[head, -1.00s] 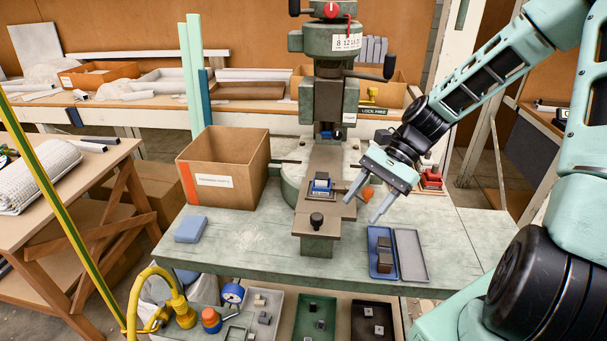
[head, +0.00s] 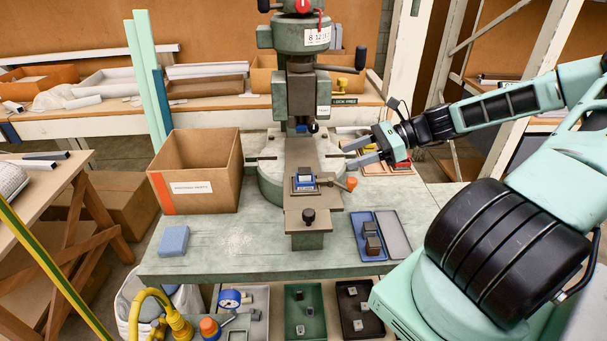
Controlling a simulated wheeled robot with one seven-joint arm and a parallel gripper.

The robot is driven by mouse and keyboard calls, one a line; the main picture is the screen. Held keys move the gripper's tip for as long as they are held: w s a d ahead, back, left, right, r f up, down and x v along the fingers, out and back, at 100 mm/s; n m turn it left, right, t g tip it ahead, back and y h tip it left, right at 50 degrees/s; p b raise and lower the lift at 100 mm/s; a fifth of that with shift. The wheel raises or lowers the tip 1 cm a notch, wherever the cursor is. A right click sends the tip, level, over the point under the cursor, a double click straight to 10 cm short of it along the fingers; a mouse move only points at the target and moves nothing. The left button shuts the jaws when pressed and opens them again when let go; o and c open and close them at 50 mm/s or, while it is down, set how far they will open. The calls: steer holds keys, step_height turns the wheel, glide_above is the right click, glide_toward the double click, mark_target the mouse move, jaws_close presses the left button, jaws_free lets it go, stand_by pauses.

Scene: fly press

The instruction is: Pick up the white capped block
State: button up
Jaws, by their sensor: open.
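My gripper (head: 350,156) is open and empty, its fingers pointing left beside the press. Small pale-topped blocks also lie in the lower green tray (head: 309,309) and the lower right tray (head: 359,308). I cannot tell for sure which block is the white capped one.
The green press (head: 302,95) rises behind the fixture, with an orange knob (head: 351,184) to the fixture's right. A cardboard box (head: 196,190) and a blue sponge-like block (head: 174,240) stand on the left.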

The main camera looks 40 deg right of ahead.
glide_toward(305, 172)
steer(key=x, duration=0.3)
steer(key=shift+a+p, duration=0.15)
steer(key=shift+p, duration=0.25)
steer(key=p+x, duration=0.1)
steer(key=x, duration=0.3)
steer(key=shift+w, duration=0.1)
steer(key=shift+w+a+f, duration=0.35)
steer(key=shift+a, duration=0.1)
steer(key=c, duration=1.1)
steer(key=shift+r, duration=0.1)
steer(key=shift+c, duration=0.2)
